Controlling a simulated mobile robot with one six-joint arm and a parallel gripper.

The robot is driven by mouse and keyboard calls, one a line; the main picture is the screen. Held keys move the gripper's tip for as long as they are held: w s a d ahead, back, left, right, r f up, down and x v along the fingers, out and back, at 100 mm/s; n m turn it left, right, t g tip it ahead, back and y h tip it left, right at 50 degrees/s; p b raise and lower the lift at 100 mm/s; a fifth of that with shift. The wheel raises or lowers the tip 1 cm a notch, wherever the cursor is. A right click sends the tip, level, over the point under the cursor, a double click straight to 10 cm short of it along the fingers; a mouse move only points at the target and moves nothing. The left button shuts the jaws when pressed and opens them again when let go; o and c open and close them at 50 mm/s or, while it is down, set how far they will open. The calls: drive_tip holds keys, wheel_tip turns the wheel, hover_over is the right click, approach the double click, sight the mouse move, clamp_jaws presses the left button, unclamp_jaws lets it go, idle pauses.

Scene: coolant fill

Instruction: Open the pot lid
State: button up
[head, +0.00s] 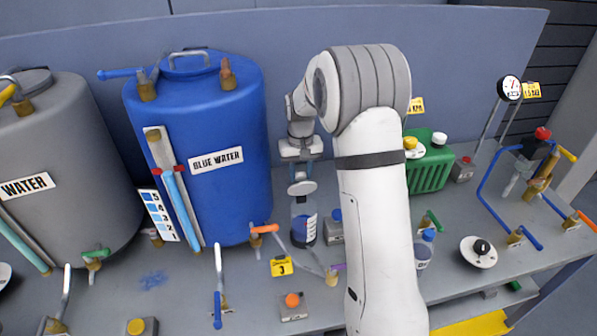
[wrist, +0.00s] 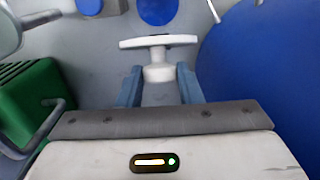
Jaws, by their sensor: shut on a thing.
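My gripper (head: 302,172) hangs left of my forearm, pointing down, with its two blue fingers shut on the knob of a white round lid (head: 302,188). In the wrist view my gripper (wrist: 158,75) has the lid's pale knob between its fingertips, and the lid's flat disc (wrist: 135,43) shows edge-on beyond them. The clear pot (head: 303,224), with dark blue content and a label, stands upright on the bench under the lid. The lid appears just above the pot's top; the exact gap is hard to tell.
The blue tank (head: 205,118) stands close on the left. An orange-handled valve (head: 265,229) is left of the pot, and a small blue-topped box (head: 335,228) is right of it. My forearm hides the bench's middle.

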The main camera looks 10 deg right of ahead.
clamp_jaws()
drive_tip(key=shift+w, duration=0.1)
drive_tip(key=shift+w+f+b, duration=0.15)
drive_tip(key=shift+w+b, duration=0.05)
drive_tip(key=shift+b, duration=0.2)
drive_tip(key=shift+w, duration=0.85)
drive_tip(key=o, duration=0.7)
unclamp_jaws()
drive_tip(key=shift+f, duration=0.1)
drive_tip(key=shift+o, duration=0.4)
wheel_tip(320, 180, up, 8)
drive_tip(key=b, duration=0.2)
drive_tip(key=shift+s, duration=0.1)
